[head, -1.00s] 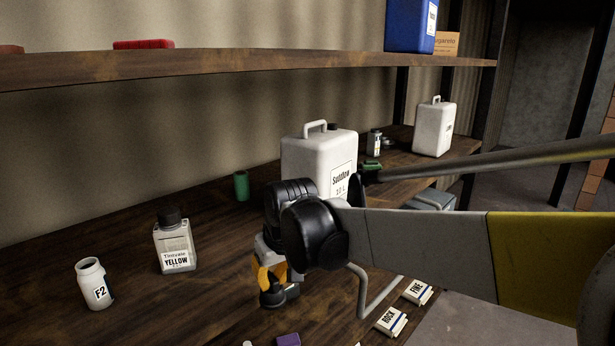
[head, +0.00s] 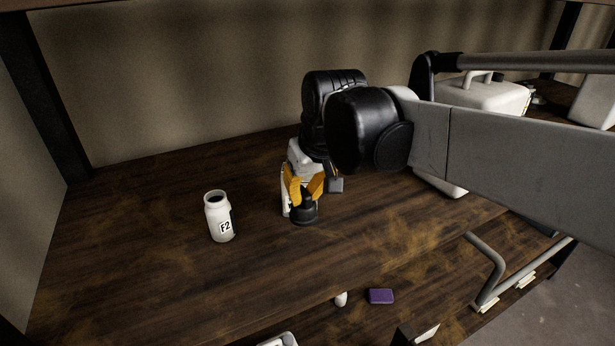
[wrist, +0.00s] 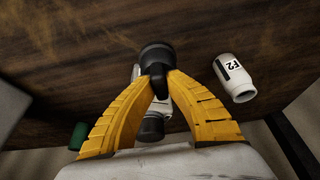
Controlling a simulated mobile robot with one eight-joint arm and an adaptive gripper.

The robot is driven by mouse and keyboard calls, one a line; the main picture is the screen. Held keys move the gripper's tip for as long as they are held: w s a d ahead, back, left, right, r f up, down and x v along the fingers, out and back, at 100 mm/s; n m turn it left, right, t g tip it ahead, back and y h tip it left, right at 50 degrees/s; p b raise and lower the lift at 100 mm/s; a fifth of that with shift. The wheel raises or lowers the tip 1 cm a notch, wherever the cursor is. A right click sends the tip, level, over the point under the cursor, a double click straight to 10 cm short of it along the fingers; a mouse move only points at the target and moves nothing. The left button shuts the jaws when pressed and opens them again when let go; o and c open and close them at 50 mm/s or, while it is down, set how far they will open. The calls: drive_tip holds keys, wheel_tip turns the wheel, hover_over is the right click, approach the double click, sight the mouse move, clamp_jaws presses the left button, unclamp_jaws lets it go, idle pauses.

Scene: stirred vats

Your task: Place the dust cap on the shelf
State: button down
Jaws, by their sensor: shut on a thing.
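The dust cap (head: 304,212) is a black, round piece with a narrower stem. My gripper (head: 304,190) is shut on it, with yellow fingers pointing down over the brown wooden shelf (head: 120,260). In the wrist view the cap (wrist: 157,55) sits between the two fingertips (wrist: 158,80), its wide round end away from my palm. I cannot tell whether the cap touches the shelf or hangs just above it.
A white F2 bottle (head: 220,220) stands left of my gripper. A white bottle with a black lid (wrist: 151,128) is close behind my fingers, mostly hidden. A green cylinder (wrist: 78,137) shows in the wrist view. A purple block (head: 381,296) lies lower down. Open shelf lies front left.

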drive_tip(key=shift+s+a+f+p, duration=0.25)
drive_tip(key=shift+s+a+f, duration=0.5)
drive_tip(key=shift+f, duration=0.55)
drive_tip(key=shift+s+a+f+p, duration=0.25)
drive_tip(key=shift+s+a+f, duration=0.5)
drive_tip(key=shift+f, duration=0.5)
drive_tip(key=shift+s+a+f+p, duration=0.25)
drive_tip(key=shift+s+a+f, duration=0.5)
drive_tip(key=shift+f, duration=0.55)
drive_tip(key=shift+d, duration=0.1)
drive_tip(key=c, duration=1.5)
unclamp_jaws()
drive_tip(key=shift+f, duration=0.1)
